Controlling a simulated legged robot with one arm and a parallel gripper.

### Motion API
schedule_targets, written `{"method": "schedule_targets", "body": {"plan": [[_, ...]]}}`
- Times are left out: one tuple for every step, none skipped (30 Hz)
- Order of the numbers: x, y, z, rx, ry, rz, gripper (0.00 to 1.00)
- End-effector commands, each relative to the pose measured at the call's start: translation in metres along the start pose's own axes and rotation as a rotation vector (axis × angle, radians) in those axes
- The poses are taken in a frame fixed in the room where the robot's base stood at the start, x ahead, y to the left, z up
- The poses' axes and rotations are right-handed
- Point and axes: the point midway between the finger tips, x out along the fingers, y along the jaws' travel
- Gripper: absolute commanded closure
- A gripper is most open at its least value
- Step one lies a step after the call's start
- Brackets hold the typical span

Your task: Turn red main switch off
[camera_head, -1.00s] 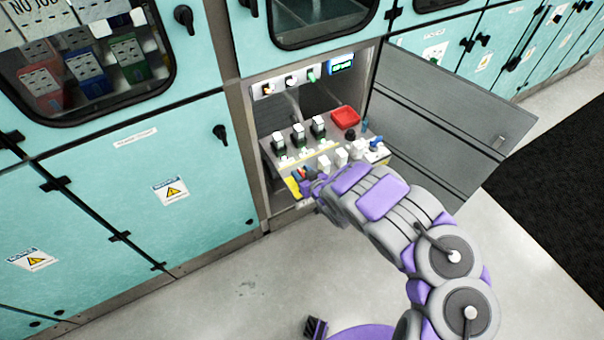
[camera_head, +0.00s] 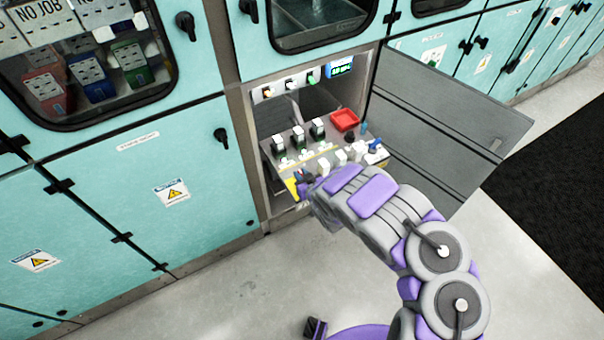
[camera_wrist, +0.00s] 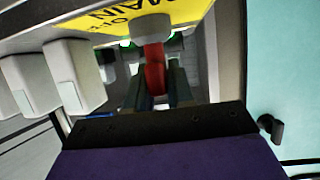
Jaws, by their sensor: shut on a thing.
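The red main switch (camera_wrist: 155,68) shows in the wrist view as a red handle below a yellow plate (camera_wrist: 130,18) marked "MAIN" and "OFF". My gripper (camera_wrist: 158,92) is shut on the red handle, with a dark finger on either side of it. In the head view my gripper (camera_head: 303,184) is at the front left corner of the pulled-out control panel (camera_head: 296,163). There my wrist mostly hides the switch, so its position cannot be told from that view.
White blocks (camera_wrist: 80,72) stand left of the switch in the wrist view. Black switches (camera_head: 300,136) and a red box (camera_head: 345,120) sit on the panel. An open grey door (camera_head: 440,130) stands to the right. The cabinet wall (camera_wrist: 285,70) is close on the right of the gripper.

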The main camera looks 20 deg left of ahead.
Motion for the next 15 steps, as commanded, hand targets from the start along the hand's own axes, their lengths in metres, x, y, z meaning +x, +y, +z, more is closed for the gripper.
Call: {"method": "schedule_targets", "body": {"plan": [[-0.0018,-0.003,-0.0021,0.013,-0.005,0.024,1.0],[-0.002,-0.0031,-0.0026,0.021,-0.005,0.043,1.0],[-0.0022,-0.0036,-0.003,0.031,-0.005,0.07,1.0],[-0.0023,-0.0041,-0.0031,0.041,-0.005,0.092,1.0],[-0.0025,-0.0039,-0.0027,0.051,-0.006,0.116,1.0],[-0.0027,-0.0046,-0.0026,0.065,-0.006,0.148,1.0],[-0.0027,-0.0045,-0.0032,0.076,-0.006,0.173,1.0],[-0.0028,-0.0045,-0.0039,0.086,-0.005,0.199,1.0],[-0.0029,-0.0044,-0.0042,0.1,-0.005,0.234,1.0],[-0.0032,-0.0041,-0.0035,0.112,-0.006,0.262,1.0],[-0.0035,-0.0048,-0.0026,0.122,-0.007,0.287,1.0],[-0.0039,-0.0039,-0.0023,0.136,-0.008,0.324,1.0],[-0.0038,-0.0042,-0.0029,0.147,-0.007,0.35,1.0],[-0.0036,-0.0033,-0.0036,0.159,-0.006,0.377,1.0],[-0.0032,-0.0041,-0.0037,0.174,-0.004,0.411,1.0]]}}
